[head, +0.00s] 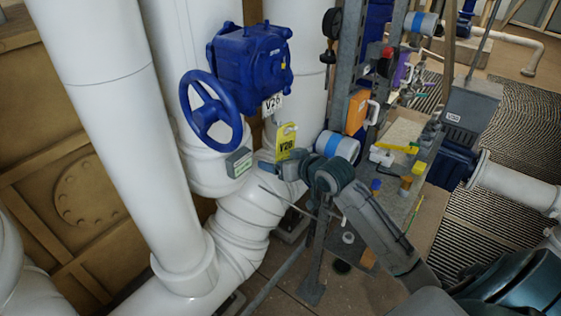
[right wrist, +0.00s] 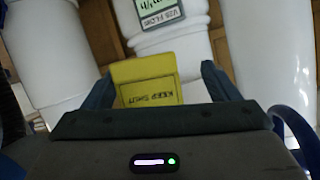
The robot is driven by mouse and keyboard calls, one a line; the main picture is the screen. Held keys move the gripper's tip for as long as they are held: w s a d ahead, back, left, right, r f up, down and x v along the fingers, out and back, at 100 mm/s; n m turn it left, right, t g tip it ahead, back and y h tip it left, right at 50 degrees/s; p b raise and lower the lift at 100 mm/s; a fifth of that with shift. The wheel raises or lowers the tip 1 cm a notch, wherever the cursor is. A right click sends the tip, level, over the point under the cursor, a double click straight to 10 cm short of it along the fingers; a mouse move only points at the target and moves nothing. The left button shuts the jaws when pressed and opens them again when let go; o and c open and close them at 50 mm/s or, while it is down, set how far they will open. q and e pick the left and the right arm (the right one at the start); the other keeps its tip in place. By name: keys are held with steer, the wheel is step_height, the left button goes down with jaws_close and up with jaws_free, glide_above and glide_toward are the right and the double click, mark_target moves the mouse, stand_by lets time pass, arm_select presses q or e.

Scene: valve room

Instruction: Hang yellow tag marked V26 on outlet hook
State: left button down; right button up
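The yellow tag marked V26 (head: 287,138) is upright in front of the white outlet pipe, below the blue valve. In the right wrist view the yellow tag (right wrist: 148,82) shows upside-down "KEEP SHUT" lettering. My right gripper (head: 281,158) is at the tag's lower end. Its two fingers are spread on either side of the tag, with a gap on the right in the wrist view. A small piece (head: 277,117) above the tag may be the hook; I cannot tell whether the tag hangs on it. My left gripper is not in view.
The blue valve (head: 248,60) with its handwheel (head: 211,112) is at upper left. A flow label (head: 238,162) is on the pipe left of the tag. A cluttered bench (head: 398,190) and a steel upright (head: 345,70) stand to the right.

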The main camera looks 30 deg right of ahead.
steer(key=b+v, duration=0.3)
steer(key=v, duration=0.7)
steer(key=shift+s+r, duration=0.15)
steer(key=shift+s, duration=0.2)
stand_by(0.3)
